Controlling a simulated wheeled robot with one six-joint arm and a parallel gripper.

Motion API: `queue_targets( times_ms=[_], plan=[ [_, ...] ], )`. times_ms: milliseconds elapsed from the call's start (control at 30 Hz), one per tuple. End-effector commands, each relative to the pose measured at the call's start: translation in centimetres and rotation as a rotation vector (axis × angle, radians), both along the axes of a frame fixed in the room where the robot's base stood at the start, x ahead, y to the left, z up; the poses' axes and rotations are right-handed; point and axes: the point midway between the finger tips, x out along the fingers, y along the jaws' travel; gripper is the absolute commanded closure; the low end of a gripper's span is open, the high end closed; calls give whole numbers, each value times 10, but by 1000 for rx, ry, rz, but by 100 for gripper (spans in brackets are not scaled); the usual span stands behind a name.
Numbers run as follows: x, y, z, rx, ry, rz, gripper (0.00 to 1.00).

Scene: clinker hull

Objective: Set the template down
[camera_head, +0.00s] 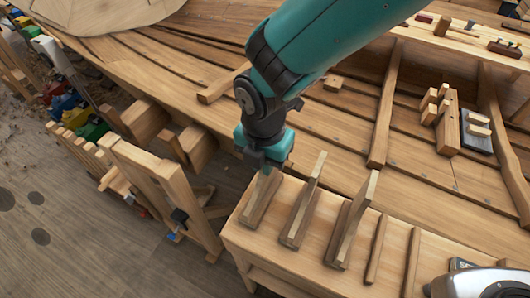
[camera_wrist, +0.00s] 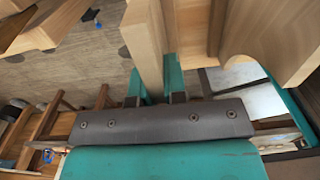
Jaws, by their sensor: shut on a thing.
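My gripper (camera_head: 264,160) points down over the left end of a wooden bench (camera_head: 285,262). It is shut on a pale wooden template (camera_head: 261,202), with an upright part between the fingers and a flat foot below. The foot is at the bench top; I cannot tell whether it touches or hangs just above. In the wrist view the teal fingers of my gripper (camera_wrist: 157,85) close on the upright board of the template (camera_wrist: 144,42). Two similar wooden pieces stand just to the right, a nearer-left one (camera_head: 304,208) and another (camera_head: 350,228).
Thin wooden strips (camera_head: 376,250) lie on the bench right of the standing pieces. The planked hull (camera_head: 330,130) with ribs runs behind the bench. A wooden frame (camera_head: 160,185) and clamps stand to the left. The floor (camera_head: 60,230) at lower left is mostly clear.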

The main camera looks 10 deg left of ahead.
Motion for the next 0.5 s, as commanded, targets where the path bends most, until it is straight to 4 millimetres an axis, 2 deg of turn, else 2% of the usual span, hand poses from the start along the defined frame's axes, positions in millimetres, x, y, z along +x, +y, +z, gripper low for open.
queue_targets(
  times_ms=[267,300,400,500],
  plan=[
    [0,0,-3,1,0,0,100],
    [0,0,-3,1,0,0,83],
    [0,0,-2,0,0,0,62],
    [0,0,-2,0,0,0,62]
  ],
)
